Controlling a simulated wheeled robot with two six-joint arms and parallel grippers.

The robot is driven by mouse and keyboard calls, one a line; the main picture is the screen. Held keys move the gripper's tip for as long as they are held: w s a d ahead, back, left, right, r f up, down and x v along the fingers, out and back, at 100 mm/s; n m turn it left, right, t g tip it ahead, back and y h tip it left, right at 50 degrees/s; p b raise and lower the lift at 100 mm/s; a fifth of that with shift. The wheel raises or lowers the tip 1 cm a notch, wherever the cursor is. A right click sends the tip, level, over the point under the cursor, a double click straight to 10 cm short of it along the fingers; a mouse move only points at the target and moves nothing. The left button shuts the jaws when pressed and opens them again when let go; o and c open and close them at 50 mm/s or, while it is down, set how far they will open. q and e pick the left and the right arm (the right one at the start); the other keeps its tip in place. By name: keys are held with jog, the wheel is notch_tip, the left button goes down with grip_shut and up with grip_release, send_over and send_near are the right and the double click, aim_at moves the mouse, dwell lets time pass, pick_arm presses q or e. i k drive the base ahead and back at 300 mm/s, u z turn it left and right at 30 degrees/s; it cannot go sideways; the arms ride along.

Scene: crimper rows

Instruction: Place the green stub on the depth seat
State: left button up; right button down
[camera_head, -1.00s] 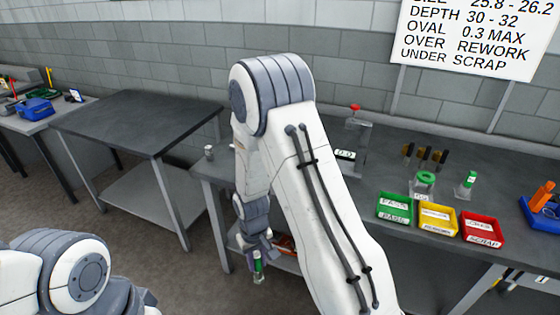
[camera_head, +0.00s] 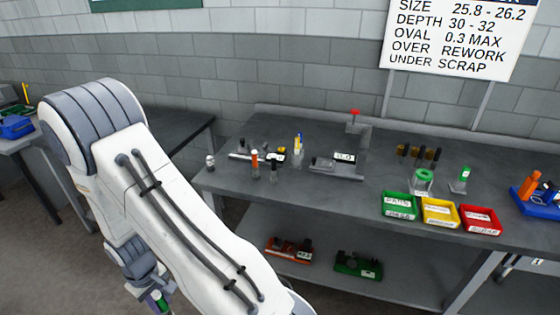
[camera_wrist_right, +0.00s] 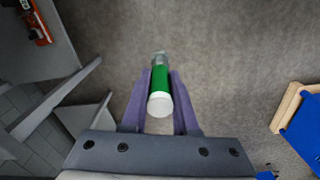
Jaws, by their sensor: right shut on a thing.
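The green stub (camera_wrist_right: 160,82) is held between the two fingers of my right gripper (camera_wrist_right: 160,88) in the right wrist view, with a white end towards the camera and a clear-grey far end. In the head view the right gripper (camera_head: 152,290) hangs low at the left, beside the bench and above the floor, with the green stub (camera_head: 160,301) partly cut by the frame edge. A grey gauge stand with a red top (camera_head: 355,140) and a small display stands at the back of the bench; I cannot tell for sure which part is the depth seat. My left gripper is out of view.
The bench (camera_head: 310,195) holds several small upright pieces at its left. Green (camera_head: 400,206), yellow (camera_head: 439,212) and red (camera_head: 480,219) trays line its front right. A green-ring gauge (camera_head: 422,180) and a green-topped stand (camera_head: 461,180) are behind them. The lower shelf (camera_head: 320,272) holds two tools.

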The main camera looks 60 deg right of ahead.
aim_at(327, 163)
jog(key=i, duration=0.9)
jog(key=z, duration=1.65)
